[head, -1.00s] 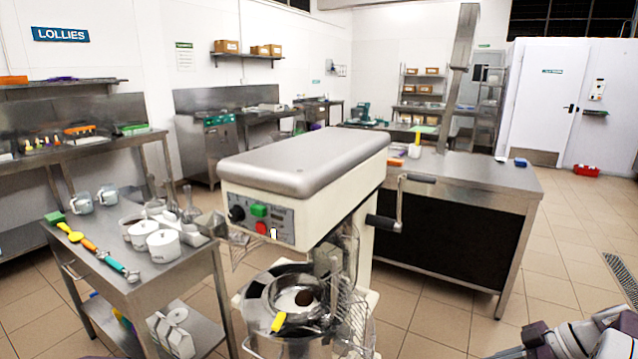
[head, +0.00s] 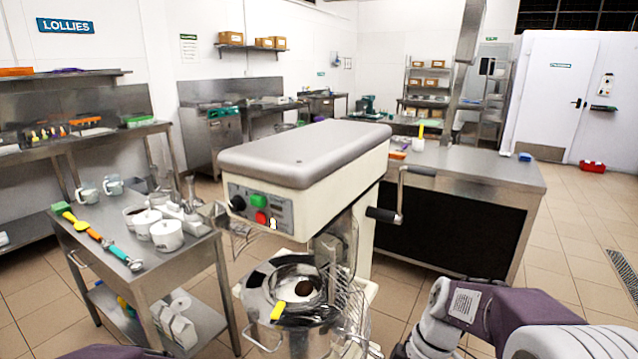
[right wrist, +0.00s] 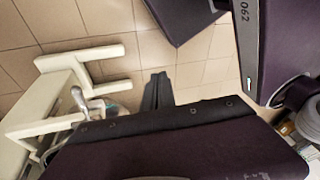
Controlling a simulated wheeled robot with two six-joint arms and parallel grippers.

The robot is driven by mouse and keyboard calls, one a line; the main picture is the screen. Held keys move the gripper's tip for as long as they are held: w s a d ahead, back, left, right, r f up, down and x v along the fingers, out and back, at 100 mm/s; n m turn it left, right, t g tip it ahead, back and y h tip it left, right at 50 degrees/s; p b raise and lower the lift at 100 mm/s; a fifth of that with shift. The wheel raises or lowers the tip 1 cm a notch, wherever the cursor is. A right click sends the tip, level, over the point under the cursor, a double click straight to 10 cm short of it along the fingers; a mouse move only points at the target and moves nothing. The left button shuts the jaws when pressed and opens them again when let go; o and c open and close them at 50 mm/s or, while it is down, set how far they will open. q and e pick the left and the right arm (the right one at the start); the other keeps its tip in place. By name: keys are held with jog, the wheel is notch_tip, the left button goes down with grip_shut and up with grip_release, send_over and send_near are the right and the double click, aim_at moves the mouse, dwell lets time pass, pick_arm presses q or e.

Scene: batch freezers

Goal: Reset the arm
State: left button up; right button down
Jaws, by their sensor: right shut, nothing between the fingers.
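My right arm (head: 500,318) reaches in at the lower right of the head view, to the right of the cream mixer. My right gripper (right wrist: 158,80) shows in the right wrist view with its dark fingers together and nothing between them, over the tiled floor. It is hidden or cut off in the head view. Only a purple sliver of my left arm (head: 105,352) shows at the bottom left of the head view; its gripper is out of view.
The cream mixer (head: 300,155) stands in front of me with a steel bowl (head: 262,315) and wire guard. A steel trolley (head: 150,275) with tubs and scoops stands at left. A dark-fronted counter (head: 465,235) is behind right. Floor at right is open.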

jog(key=s+d+f+m+t+h, duration=0.1)
jog(key=s+d+f+m+h, duration=0.25)
jog(key=s+f+m, duration=0.5)
jog(key=w+r+m+p, duration=0.1)
jog(key=r+m+p, duration=0.1)
jog(key=r+p, duration=0.4)
jog(key=w+r+m+t+p, duration=0.1)
jog(key=w+r+m+p, duration=0.1)
jog(key=r+p, duration=0.5)
jog(key=shift+w+d+r+m, duration=0.35)
jog(key=shift+r+m, duration=0.3)
jog(key=shift+r, duration=0.5)
jog(key=shift+s+p, duration=0.1)
jog(key=shift+p, duration=0.2)
